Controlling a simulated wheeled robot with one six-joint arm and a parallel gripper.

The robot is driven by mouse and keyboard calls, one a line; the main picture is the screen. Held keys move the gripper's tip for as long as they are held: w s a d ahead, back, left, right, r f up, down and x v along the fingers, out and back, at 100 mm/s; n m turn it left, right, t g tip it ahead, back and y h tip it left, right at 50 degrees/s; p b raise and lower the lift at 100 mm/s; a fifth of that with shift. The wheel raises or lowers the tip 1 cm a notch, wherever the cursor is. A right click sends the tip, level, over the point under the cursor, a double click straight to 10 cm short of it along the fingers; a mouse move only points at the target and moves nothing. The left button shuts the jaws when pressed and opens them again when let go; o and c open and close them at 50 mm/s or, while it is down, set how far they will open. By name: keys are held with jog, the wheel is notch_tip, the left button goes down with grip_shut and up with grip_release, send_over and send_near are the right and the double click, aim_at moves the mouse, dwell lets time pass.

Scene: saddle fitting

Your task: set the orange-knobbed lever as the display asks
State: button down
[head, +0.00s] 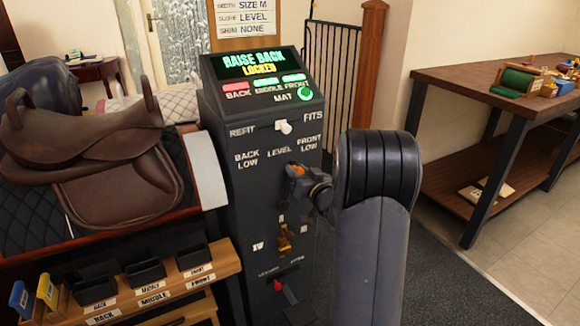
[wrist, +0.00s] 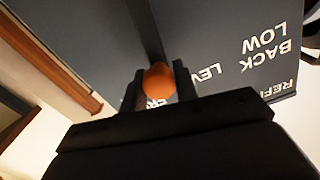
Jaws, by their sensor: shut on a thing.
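The dark console (head: 232,190) stands in the middle of the head view. Its display (head: 252,64) reads RAISE BACK in green and LOCKED in yellow. The orange knob (head: 298,169) of the lever is on the console front, below the labels BACK LOW, LEVEL and FRONT LOW. My gripper (head: 304,180) is at the knob and partly hides it and the lever's shaft. In the wrist view the orange knob (wrist: 158,80) sits between the fingers, which are shut on it. The lever's exact setting is hard to tell.
A brown saddle (head: 90,150) rests on a stand at the left. A white switch (head: 283,127), a brass piece (head: 285,240) and a red lever (head: 286,290) are also on the console. A wooden rack (head: 150,292) with black bins stands at lower left; a workbench (head: 470,85) at right.

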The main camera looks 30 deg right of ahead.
jog(key=shift+d+f+m+p, duration=0.25)
jog(key=shift+d+m+p, duration=0.1)
jog(key=shift+d+m, duration=0.4)
jog(key=shift+d+f+m+p, duration=0.3)
jog(key=shift+d+m, duration=0.25)
jog(key=shift+d, duration=0.25)
jog(key=c, duration=1.1)
grip_release()
jog(key=shift+c, duration=0.2)
jog(key=s+p, duration=0.1)
jog(key=s, duration=0.9)
jog(key=shift+s+d, duration=0.25)
jog(key=shift+s, duration=0.1)
